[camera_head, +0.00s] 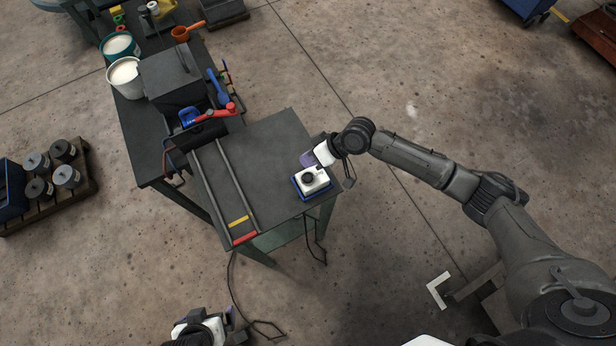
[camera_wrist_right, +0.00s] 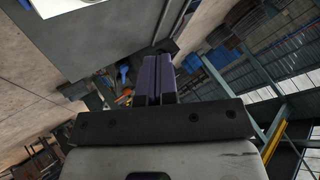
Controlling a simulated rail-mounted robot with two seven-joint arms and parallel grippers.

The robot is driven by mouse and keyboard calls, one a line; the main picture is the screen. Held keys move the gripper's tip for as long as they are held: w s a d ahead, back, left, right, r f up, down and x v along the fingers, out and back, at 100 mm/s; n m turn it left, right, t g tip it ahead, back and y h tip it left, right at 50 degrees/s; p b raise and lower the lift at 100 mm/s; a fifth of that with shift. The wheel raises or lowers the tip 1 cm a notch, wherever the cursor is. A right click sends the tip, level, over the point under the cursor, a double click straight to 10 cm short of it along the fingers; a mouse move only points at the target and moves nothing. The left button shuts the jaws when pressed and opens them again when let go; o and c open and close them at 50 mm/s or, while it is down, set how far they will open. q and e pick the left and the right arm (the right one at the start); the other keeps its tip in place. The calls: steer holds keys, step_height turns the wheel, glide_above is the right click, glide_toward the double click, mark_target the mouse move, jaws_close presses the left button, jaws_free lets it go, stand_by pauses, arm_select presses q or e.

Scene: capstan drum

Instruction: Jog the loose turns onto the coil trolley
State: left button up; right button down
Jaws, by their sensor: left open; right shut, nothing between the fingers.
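A white box with a black round button (camera_head: 308,178) sits on a blue base at the right corner of the dark table (camera_head: 265,140). My right gripper (camera_head: 307,159) is at the far side of this box, close above it; I cannot tell if it touches. In the right wrist view its purple fingers (camera_wrist_right: 158,78) are together with nothing between them. My left gripper (camera_head: 235,318) is open and empty at the bottom edge, away from the table and partly cut off. I cannot clearly make out loose turns, a drum or a coil trolley.
Two rails (camera_head: 222,185) run along the table, with yellow and red strips at the near end. A dark box (camera_head: 174,78), a red lever (camera_head: 212,114) and white-filled buckets (camera_head: 124,76) stand behind. A pallet of spools (camera_head: 66,177) is at left. Floor is open at right.

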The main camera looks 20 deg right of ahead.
steer(key=b, duration=0.6)
glide_above(309, 177)
step_height(309, 177, down, 6)
steer(key=shift+f, duration=0.25)
steer(key=shift+f+b, duration=0.4)
steer(key=shift+f, duration=0.6)
stand_by(0.4)
steer(key=shift+f, duration=0.1)
stand_by(0.3)
steer(key=shift+f, duration=0.3)
